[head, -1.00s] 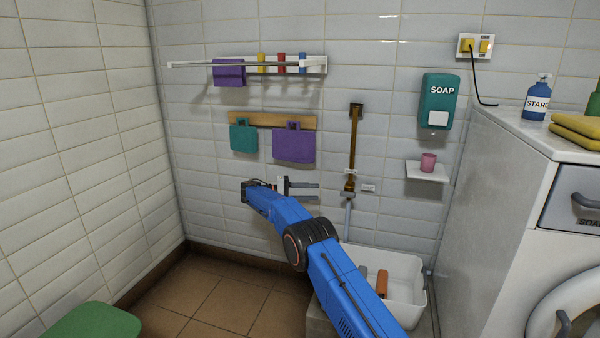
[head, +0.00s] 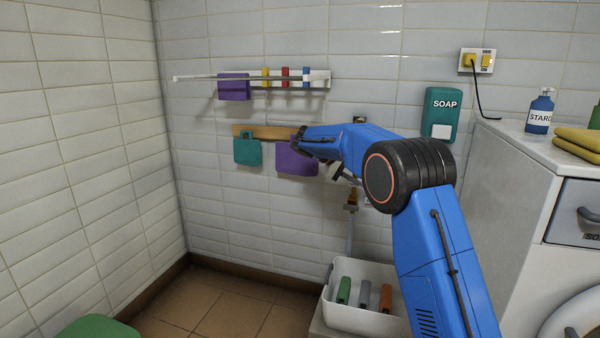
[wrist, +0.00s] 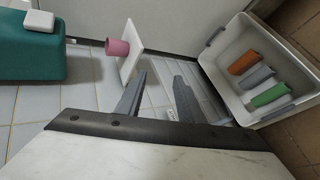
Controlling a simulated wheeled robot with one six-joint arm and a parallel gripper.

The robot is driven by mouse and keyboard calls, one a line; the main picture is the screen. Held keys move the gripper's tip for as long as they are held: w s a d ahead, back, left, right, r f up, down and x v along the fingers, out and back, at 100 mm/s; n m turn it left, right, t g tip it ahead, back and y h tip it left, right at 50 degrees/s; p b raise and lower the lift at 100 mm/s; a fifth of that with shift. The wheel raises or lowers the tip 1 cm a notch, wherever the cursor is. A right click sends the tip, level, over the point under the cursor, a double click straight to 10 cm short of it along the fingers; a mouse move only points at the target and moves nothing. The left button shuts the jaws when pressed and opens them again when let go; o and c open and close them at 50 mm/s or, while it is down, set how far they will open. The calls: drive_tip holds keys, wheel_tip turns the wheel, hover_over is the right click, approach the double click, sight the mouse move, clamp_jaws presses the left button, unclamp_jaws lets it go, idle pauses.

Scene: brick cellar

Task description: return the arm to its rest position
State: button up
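My arm (head: 440,250) is blue and bent, raised in front of the tiled wall in the head view. My gripper (head: 345,174) shows partly behind the forearm in the head view, near the purple bag. In the wrist view my gripper (wrist: 158,92) has two grey fingers spread apart with nothing between them. It touches nothing that I can see.
A white basin (head: 365,320) holds green, grey and orange-handled items. A pink cup (wrist: 118,47) stands on a small white shelf (wrist: 131,62). A teal soap dispenser (head: 441,112) and purple bag (head: 296,160) hang on the wall. A washing machine (head: 500,200) stands right.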

drive_tip(key=s+d+r+y, duration=0.1)
drive_tip(key=s+d+y, duration=0.15)
drive_tip(key=s, duration=0.85)
drive_tip(key=s+d+r+y, duration=0.15)
drive_tip(key=s+d, duration=0.25)
drive_tip(key=s, duration=0.6)
drive_tip(key=s+d+r+y, duration=0.1)
drive_tip(key=s+d+y, duration=0.2)
drive_tip(key=s, duration=0.8)
drive_tip(key=s+a+f+m+t+y, duration=0.1)
drive_tip(key=s+f, duration=0.3)
drive_tip(key=s, duration=0.5)
drive_tip(key=s+a+f+m+t+y, duration=0.1)
drive_tip(key=s+f+y, duration=0.1)
drive_tip(key=s+f, duration=0.3)
drive_tip(key=s+a+f+t+y, duration=0.1)
drive_tip(key=s+f, duration=0.3)
drive_tip(key=s, duration=0.9)
drive_tip(key=shift+a+f+m+t+y, duration=0.2)
drive_tip(key=shift+a+m+t+y, duration=0.1)
drive_tip(key=shift+a+m, duration=0.1)
drive_tip(key=shift+d, duration=0.1)
